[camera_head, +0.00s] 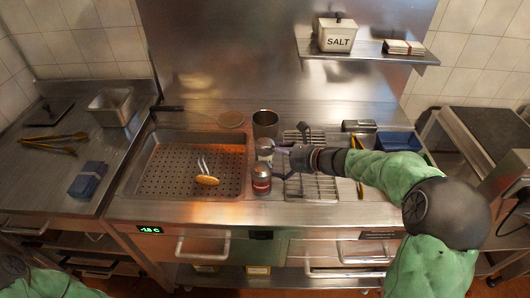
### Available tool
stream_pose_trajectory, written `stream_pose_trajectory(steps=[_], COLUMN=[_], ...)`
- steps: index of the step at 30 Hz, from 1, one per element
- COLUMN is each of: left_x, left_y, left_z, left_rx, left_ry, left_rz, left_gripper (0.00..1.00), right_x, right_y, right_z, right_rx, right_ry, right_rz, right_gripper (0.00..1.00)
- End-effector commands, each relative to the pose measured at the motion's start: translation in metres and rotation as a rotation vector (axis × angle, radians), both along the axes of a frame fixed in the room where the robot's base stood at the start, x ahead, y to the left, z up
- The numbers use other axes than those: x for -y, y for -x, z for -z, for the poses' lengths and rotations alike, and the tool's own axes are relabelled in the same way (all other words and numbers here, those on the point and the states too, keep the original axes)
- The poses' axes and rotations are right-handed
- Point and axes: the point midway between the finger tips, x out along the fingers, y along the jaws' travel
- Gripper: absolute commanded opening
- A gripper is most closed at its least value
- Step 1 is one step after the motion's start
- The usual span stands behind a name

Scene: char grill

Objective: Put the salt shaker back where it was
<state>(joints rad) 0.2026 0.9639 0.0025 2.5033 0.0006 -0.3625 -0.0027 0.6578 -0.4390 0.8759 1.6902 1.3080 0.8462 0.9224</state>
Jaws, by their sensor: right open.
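Two small metal-topped shakers stand on the steel counter just right of the perforated pan. The rear one (264,149) looks pale and is partly covered by my right gripper; the front one (261,180) has a dark red body. I cannot read a label on either, so I cannot tell which is the salt shaker. My right gripper (276,153) reaches in from the right, open, with its fingers at the rear shaker. Whether they touch it is unclear. Only part of my left arm shows at bottom left; its gripper is out of view.
A perforated pan (150,188) holds a round golden piece (207,180). A metal cup (265,122) stands behind the shakers, and wire racks (318,188) lie under my right arm. A box marked SALT (337,36) is on the wall shelf (365,54). A blue tray (399,141) sits right.

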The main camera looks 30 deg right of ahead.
Motion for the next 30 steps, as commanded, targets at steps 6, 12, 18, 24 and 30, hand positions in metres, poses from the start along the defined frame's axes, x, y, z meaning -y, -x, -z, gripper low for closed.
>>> stream_pose_trajectory(steps=[6, 12, 18, 24, 30], left_x=[0.000, 0.000, 0.000, 0.000, 0.000], left_y=[0.000, 0.000, 0.000, 0.000, 0.000], left_z=[-0.019, -0.026, -0.027, -0.027, -0.027], left_rx=[0.000, 0.000, 0.000, 0.000, 0.000], left_ry=[0.000, 0.000, 0.000, 0.000, 0.000], left_rz=[0.000, 0.000, 0.000, 0.000, 0.000], left_gripper=[0.40, 0.40, 0.40, 0.40, 0.40], right_x=[0.021, 0.031, 0.033, 0.033, 0.033], right_y=[0.036, 0.055, 0.061, 0.061, 0.061], right_z=[-0.019, -0.027, -0.029, -0.029, -0.029], right_rx=[-0.001, -0.001, -0.001, 0.000, 0.000], right_ry=[0.000, -0.001, -0.001, 0.000, 0.000], right_rz=[0.004, 0.002, -0.001, -0.001, -0.001], right_gripper=[1.00, 1.00, 1.00, 1.00, 1.00])
